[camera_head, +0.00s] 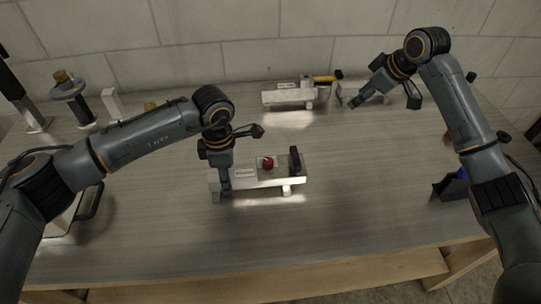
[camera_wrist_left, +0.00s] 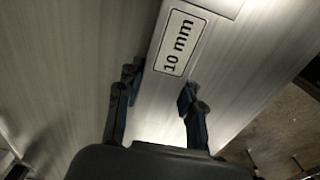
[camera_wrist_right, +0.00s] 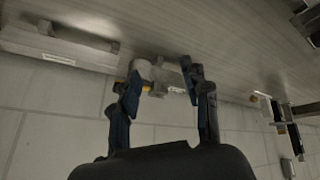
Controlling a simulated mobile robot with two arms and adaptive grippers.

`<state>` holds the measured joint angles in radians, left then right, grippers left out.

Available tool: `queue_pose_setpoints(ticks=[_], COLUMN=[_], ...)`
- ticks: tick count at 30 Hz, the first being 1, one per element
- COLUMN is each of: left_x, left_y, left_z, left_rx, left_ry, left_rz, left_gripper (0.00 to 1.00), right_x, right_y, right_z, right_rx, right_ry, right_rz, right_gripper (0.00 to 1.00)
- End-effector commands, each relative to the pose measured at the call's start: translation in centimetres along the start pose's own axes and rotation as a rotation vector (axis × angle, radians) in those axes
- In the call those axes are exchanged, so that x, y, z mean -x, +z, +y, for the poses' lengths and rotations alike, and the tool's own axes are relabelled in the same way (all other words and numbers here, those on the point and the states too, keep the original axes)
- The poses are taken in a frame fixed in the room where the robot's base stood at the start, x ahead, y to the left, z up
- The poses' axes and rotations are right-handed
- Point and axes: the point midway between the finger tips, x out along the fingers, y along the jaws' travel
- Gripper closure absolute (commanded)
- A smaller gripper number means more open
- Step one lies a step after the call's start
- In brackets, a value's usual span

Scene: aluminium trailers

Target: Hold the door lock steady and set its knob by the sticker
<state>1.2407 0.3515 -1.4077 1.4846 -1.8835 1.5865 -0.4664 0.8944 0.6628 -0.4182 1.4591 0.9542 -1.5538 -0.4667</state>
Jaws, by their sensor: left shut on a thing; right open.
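The door lock (camera_head: 257,182) is a pale metal bar on the table in front of me, with a red knob (camera_head: 267,163) on top and a dark upright piece at its right end. A white sticker (camera_head: 245,173) sits left of the knob; in the left wrist view the sticker (camera_wrist_left: 175,43) reads "10 mm". My left gripper (camera_head: 224,186) points down and is shut on the lock's left end, one finger on each side, as the left wrist view (camera_wrist_left: 160,88) shows. My right gripper (camera_head: 358,101) is open and empty over the back right of the table, away from the lock.
At the back stand two similar pale metal pieces, one in the middle (camera_head: 287,98) and one at right (camera_head: 350,90). A yellow-and-black tool (camera_head: 326,78) lies between them. A dark holder with blue (camera_head: 452,185) is at right.

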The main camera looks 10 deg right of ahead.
Motion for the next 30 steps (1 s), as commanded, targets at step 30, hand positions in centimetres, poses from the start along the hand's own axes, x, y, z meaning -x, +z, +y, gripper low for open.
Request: queue_pose_setpoints(ticks=[30], left_x=[0.0], left_y=[0.0], left_z=[-0.1], left_rx=[-0.003], left_ry=[-0.002], left_rz=[0.0], left_gripper=[1.0], right_x=[-3.2], right_y=[-6.2], right_z=[-26.5], right_rx=[0.678], right_ry=[-0.518], right_rz=[-0.046], right_gripper=[0.54])
